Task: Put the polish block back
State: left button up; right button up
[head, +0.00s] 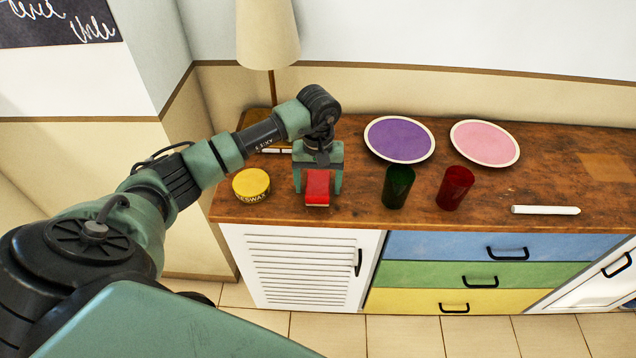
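The polish block, which I take to be the red block with a pale lower edge (317,188), is on the wooden top of the sideboard near its front left. My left gripper (318,188) points down over it, with one finger on each side. Slim gaps show between the fingers and the block, so the gripper looks open around it, not closed on it. The gripper's palm hides the block's far end. My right gripper is not in view.
A yellow beeswax tin (251,185) stands just left of the block. A lamp (268,40) is behind. Purple (399,138) and pink (484,142) plates, green (397,187) and red (455,188) cups and a white candle-like stick (545,210) lie right. A paler rectangle (603,166) marks the far-right top.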

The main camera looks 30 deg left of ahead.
aim_at(317, 183)
pick_arm(q)
jog(key=shift+r, duration=0.45)
notch_tip(317, 183, up, 11)
jog(key=b, duration=0.2)
jog(key=shift+r, duration=0.2)
